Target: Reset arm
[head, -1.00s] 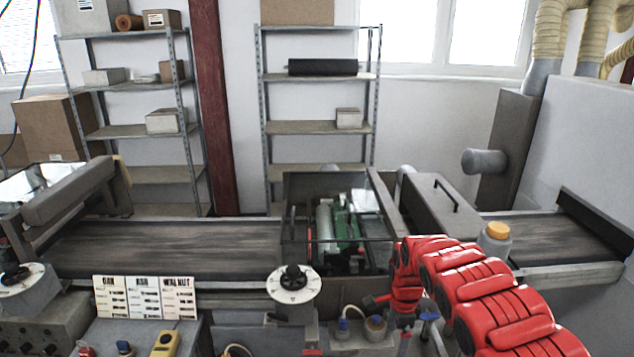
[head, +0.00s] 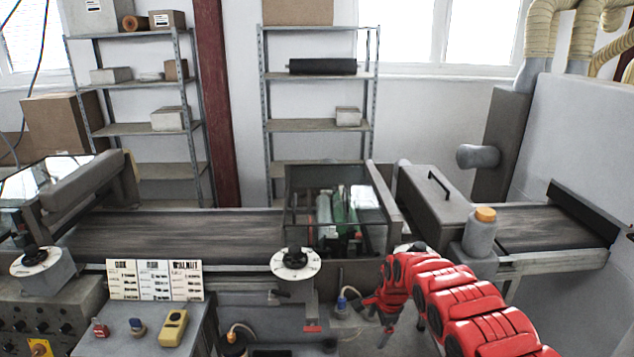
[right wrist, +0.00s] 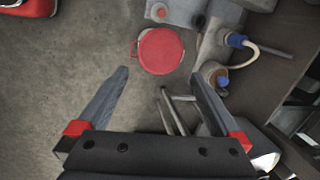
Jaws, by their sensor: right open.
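My right arm (head: 445,300) is red and comes in from the lower right of the head view. My right gripper (head: 384,332) hangs at its end, in front of the conveyor, pointing down. In the right wrist view the two dark fingers of this gripper (right wrist: 160,74) are spread wide with nothing between their tips. The view past them shows a grey floor and a round red lid or disc (right wrist: 160,51). My left gripper is in neither view.
The conveyor (head: 170,238) runs across the head view, with a glass-sided roller unit (head: 336,212) in the middle. An orange-capped bottle (head: 480,236) stands close behind my right arm. Dials, sample cards (head: 154,280) and a yellow handheld device (head: 173,328) are at front left.

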